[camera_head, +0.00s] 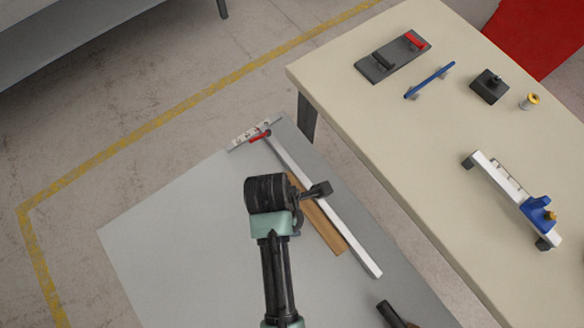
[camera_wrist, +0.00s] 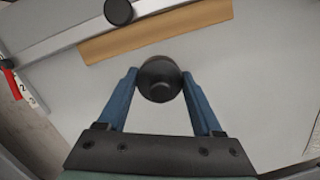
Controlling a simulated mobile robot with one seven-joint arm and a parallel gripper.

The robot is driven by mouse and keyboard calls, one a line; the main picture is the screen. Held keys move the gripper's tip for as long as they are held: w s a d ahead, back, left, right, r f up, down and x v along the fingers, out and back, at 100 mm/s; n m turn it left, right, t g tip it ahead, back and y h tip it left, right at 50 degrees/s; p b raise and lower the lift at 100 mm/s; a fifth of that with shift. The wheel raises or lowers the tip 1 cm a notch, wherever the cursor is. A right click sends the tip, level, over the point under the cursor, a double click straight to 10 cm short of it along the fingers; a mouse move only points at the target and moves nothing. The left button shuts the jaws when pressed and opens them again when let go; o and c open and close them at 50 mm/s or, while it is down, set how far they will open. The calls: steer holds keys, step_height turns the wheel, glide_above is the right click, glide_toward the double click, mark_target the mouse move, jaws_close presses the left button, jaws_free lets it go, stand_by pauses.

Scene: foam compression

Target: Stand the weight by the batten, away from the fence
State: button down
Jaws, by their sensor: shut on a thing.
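My gripper (camera_wrist: 160,85) is shut on the weight (camera_wrist: 160,80), a dark round cylinder between the blue fingers. The batten (camera_wrist: 160,32) is a brown wooden strip lying alongside the white fence (camera_wrist: 70,50). The weight is on the batten's side away from the fence, with a narrow gap to the batten in the wrist view. I cannot tell whether its base touches the table.
A red part (camera_head: 260,136) and a scale (camera_head: 242,138) are at the fence's far end. A black knob (camera_wrist: 118,12) shows at the fence. A dark tool (camera_head: 392,314) lies at the lower right. The grey table (camera_head: 170,240) is clear on the left. A cream bench (camera_head: 400,130) holds several tools.

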steer(key=shift+w+f+b, duration=0.1)
steer(key=shift+f+b, duration=0.2)
steer(key=shift+f, duration=2.35)
steer(key=shift+f, duration=0.1)
steer(key=shift+c, duration=0.2)
jaws_free()
steer(key=shift+f, duration=0.1)
